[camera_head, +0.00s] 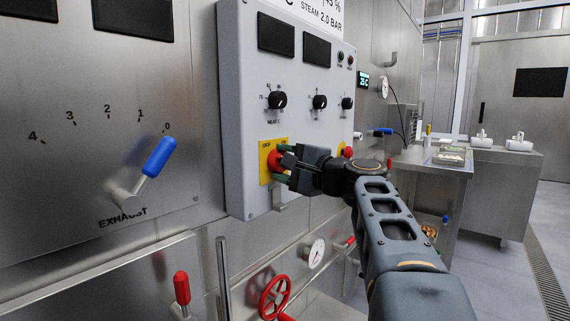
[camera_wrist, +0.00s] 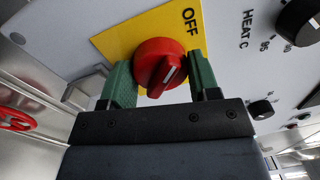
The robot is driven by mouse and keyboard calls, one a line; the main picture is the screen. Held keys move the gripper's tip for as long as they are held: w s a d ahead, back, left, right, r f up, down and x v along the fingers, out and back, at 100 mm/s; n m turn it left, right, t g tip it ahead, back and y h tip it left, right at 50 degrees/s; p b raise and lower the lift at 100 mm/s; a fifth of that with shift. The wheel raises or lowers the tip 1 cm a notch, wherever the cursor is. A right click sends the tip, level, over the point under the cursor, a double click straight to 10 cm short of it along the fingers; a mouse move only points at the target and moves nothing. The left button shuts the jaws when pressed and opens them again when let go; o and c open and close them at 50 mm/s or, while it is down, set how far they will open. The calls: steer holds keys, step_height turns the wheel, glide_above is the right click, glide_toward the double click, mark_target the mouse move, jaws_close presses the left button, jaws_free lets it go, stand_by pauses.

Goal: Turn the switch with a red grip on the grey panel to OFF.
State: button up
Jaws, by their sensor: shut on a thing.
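The switch with a red grip (camera_wrist: 160,64) sits on a yellow plate (camera_wrist: 125,38) on the grey panel (camera_head: 232,110). In the head view the red grip (camera_head: 274,159) is partly hidden by my gripper (camera_head: 283,165). In the wrist view my gripper (camera_wrist: 160,75) has one green finger on each side of the red grip and is shut on it.
Black knobs (camera_head: 277,100) sit above the switch, and a red button (camera_head: 347,152) is to its right. A blue-handled exhaust lever (camera_head: 158,156) is at left. A red valve wheel (camera_head: 274,297) and a gauge (camera_head: 316,252) are below. A steel table (camera_head: 430,160) stands at right.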

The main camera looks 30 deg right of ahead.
steer(key=o, duration=0.9)
steer(key=p+v, duration=0.2)
steer(key=v, duration=1.1)
steer(key=shift+s+d, duration=0.15)
steer(key=shift+s, duration=0.25)
